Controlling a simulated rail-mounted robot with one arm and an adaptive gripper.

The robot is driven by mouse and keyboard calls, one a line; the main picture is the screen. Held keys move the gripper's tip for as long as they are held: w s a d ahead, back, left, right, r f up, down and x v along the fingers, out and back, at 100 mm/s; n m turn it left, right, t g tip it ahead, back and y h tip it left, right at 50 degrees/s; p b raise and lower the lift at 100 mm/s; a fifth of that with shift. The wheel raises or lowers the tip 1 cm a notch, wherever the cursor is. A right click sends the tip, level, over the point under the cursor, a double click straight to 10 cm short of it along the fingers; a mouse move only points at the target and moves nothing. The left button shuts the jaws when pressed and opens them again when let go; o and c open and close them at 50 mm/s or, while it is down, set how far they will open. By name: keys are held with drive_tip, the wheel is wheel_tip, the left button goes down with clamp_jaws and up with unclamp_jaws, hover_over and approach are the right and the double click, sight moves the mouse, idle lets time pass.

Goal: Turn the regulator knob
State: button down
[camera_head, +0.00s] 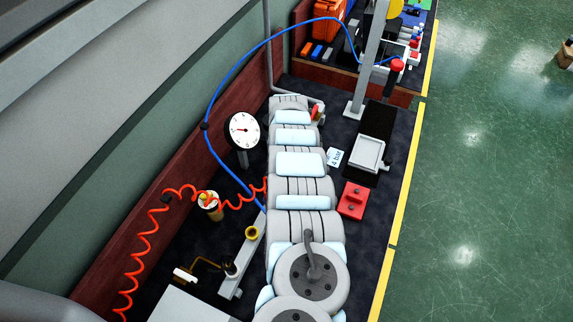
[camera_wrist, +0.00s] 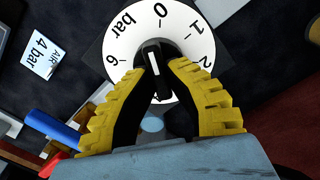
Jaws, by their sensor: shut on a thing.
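The regulator knob (camera_wrist: 154,58) is black with a white mark and sits at the middle of a round white dial (camera_wrist: 193,20). The dial reads 0, 1, 2 and 6 bar in the wrist view; its lower part is hidden behind my fingers. My gripper (camera_wrist: 160,70) has yellow ridged fingers. Their tips are shut on the knob from both sides. In the head view my arm covers the middle of the bench, and I cannot make out the knob or fingertips there.
A gauge (camera_head: 242,130) stands left of my arm. A blue hose (camera_head: 222,82) arches above the bench, and a coiled orange hose (camera_head: 147,233) lies left. A "4 bar" card (camera_head: 334,157), a grey tray (camera_head: 369,153) and a red block (camera_head: 352,201) lie right. Green floor is open beyond.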

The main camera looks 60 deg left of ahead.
drive_tip(key=shift+n, duration=0.7)
drive_tip(key=c, duration=1)
unclamp_jaws()
drive_tip(key=shift+c, duration=0.2)
wheel_tip(320, 180, up, 12)
